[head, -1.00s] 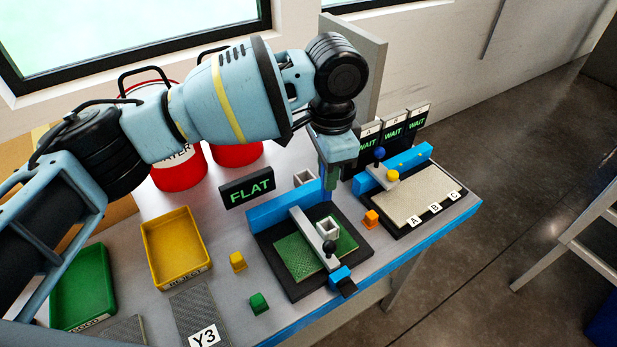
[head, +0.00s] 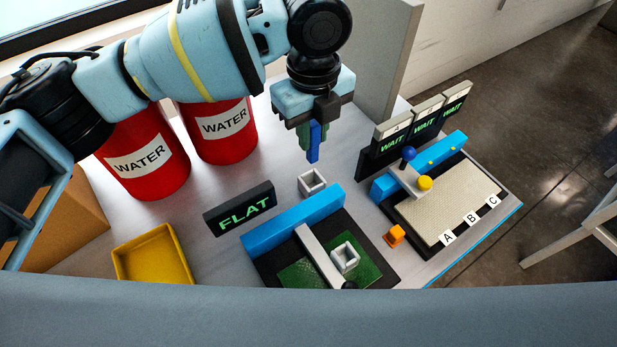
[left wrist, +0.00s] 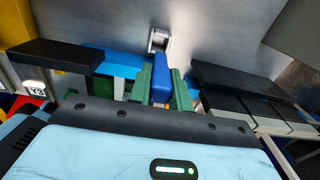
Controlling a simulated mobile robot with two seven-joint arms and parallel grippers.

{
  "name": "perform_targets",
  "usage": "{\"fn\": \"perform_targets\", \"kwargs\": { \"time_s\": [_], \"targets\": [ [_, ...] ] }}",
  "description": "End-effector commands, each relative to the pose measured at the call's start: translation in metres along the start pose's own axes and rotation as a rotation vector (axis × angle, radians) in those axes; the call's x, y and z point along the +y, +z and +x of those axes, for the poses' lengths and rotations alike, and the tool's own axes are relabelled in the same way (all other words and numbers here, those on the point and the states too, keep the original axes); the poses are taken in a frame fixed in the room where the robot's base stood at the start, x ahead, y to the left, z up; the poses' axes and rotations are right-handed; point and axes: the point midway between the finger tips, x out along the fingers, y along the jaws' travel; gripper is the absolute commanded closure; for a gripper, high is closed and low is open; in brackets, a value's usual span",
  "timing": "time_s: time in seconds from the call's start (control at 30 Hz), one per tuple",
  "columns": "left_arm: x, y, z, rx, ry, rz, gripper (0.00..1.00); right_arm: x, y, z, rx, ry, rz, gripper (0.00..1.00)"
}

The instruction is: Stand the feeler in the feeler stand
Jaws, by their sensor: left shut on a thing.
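My left gripper (head: 311,134) is shut on a blue feeler (head: 314,149), which points straight down. The feeler hangs above the table, behind the blue bar. A small grey square open-topped holder (head: 311,182), which looks like the feeler stand, stands on the table just below the feeler in the head view. The feeler's lower end is apart from it. In the left wrist view the feeler (left wrist: 161,78) sits between the green fingers, and the holder (left wrist: 159,40) shows just beyond it, its opening visible. My right gripper is not in view.
A similar square socket (head: 345,257) sits on the green plate of the fixture. The blue bar (head: 293,222) and FLAT sign (head: 240,208) stand nearby. Red WATER buckets (head: 217,128), a yellow tray (head: 154,258), an orange cube (head: 394,236) and WAIT signs (head: 424,121) surround the area.

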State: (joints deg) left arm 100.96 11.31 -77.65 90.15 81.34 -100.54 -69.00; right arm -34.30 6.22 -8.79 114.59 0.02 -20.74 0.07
Motion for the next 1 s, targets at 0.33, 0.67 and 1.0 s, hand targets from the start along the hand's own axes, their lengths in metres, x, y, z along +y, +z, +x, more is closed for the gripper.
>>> {"fn": "perform_targets", "kwargs": {
  "time_s": [0.33,0.67,1.0],
  "targets": [
    [0.001,0.000,0.030,0.002,0.004,0.003,1.00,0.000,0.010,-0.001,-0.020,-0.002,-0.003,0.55],
    [0.000,0.000,0.063,-0.001,0.000,0.002,1.00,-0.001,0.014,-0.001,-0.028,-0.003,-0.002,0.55],
    [0.001,0.000,0.088,0.000,0.002,0.001,1.00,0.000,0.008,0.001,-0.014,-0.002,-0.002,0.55]
  ]
}}
